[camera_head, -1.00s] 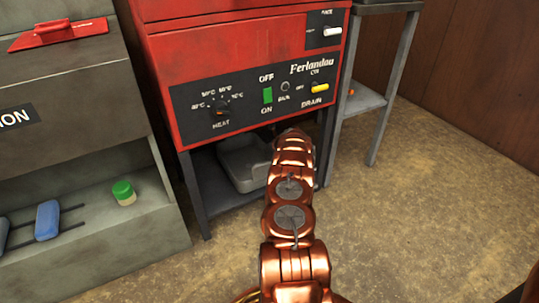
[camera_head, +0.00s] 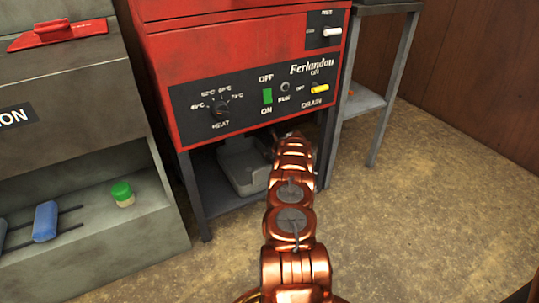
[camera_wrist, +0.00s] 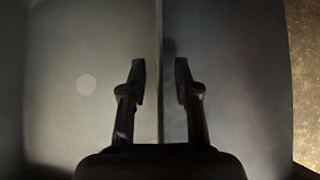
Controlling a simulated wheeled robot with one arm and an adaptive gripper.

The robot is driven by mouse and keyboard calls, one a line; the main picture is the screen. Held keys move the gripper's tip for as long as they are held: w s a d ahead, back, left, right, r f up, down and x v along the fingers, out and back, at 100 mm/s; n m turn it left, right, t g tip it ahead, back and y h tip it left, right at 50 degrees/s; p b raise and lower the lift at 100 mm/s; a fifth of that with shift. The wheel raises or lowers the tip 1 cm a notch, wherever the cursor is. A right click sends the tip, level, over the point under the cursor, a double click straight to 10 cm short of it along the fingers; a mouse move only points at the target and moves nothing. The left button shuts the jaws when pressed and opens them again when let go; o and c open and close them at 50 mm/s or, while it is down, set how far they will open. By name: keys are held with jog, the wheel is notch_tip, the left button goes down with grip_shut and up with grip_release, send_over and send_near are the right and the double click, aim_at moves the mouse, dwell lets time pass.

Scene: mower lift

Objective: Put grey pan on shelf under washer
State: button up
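The grey pan (camera_head: 238,172) is on the dark shelf (camera_head: 212,187) under the red washer (camera_head: 240,70); my arm covers its right side. My gripper is hidden under the washer in the head view. In the wrist view my gripper (camera_wrist: 160,85) is open, its two fingers apart. A thin upright edge, apparently the pan's rim (camera_wrist: 159,40), runs between them without clear contact. The pan's grey inside (camera_wrist: 75,50) seems to lie on the left and the shelf (camera_wrist: 235,60) on the right.
Washer legs stand on both sides of the shelf opening. A grey cabinet (camera_head: 85,90) at left has a ledge with a green-capped jar (camera_head: 122,194) and a blue block (camera_head: 45,221). A grey side table (camera_head: 385,95) stands at right. The floor (camera_head: 420,220) at right is clear.

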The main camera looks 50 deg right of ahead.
jog(key=shift+r, duration=0.1)
jog(key=shift+p+v, duration=0.5)
jog(key=shift+v, duration=0.65)
jog(key=p+v, duration=0.2)
jog(key=v, duration=0.7)
jog(key=shift+s+r, duration=0.25)
jog(key=shift+r, duration=0.1)
jog(key=shift+a, duration=0.1)
